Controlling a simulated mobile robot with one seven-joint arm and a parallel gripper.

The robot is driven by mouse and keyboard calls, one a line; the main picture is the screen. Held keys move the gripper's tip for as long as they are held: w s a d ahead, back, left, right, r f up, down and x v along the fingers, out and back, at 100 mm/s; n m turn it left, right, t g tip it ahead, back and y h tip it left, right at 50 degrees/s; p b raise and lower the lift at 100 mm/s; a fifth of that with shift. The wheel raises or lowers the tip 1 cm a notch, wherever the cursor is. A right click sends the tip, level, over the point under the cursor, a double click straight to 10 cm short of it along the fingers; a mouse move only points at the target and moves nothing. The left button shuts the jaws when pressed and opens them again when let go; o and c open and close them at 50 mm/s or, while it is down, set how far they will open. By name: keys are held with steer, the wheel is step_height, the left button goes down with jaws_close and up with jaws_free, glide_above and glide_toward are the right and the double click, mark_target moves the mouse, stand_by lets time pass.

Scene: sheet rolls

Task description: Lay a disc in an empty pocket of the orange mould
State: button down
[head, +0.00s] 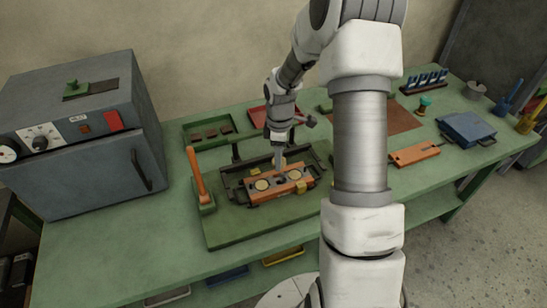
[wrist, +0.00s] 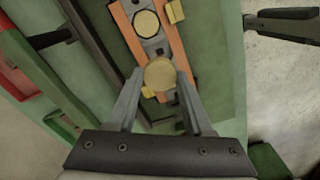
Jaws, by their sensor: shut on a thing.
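The orange mould (head: 254,199) lies in a dark frame on the green bench; in the wrist view the mould (wrist: 122,22) runs up from the fingertips. My gripper (head: 279,172) points down over the mould's middle. In the wrist view my gripper (wrist: 160,78) is shut on a yellow disc (wrist: 160,73), held flat between the fingertips over the mould. Another yellow disc (wrist: 147,23) sits in a dark-rimmed round pocket farther up. In the head view, pale discs show at the mould's left (head: 262,184) and right (head: 294,174). The held disc hides what is beneath it, and I cannot tell its height.
An orange-handled lever (head: 195,175) stands left of the mould. A grey oven (head: 75,150) fills the bench's left end. A green tray (head: 210,131) with brown pieces lies behind. A second orange block (head: 414,153) and a blue case (head: 466,128) lie right. The bench's front left is clear.

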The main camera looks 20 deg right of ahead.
mark_target(279, 174)
steer(key=shift+f+b, duration=2.9)
steer(key=shift+f, duration=1.05)
steer(key=shift+f, duration=0.1)
steer(key=shift+c, duration=1.8)
jaws_free()
steer(key=shift+o, duration=0.7)
steer(key=shift+s+f, duration=0.1)
steer(key=shift+s, duration=0.1)
steer(key=shift+a, duration=0.1)
step_height(279, 174, up, 18)
steer(key=p, duration=0.1)
steer(key=shift+w, duration=0.3)
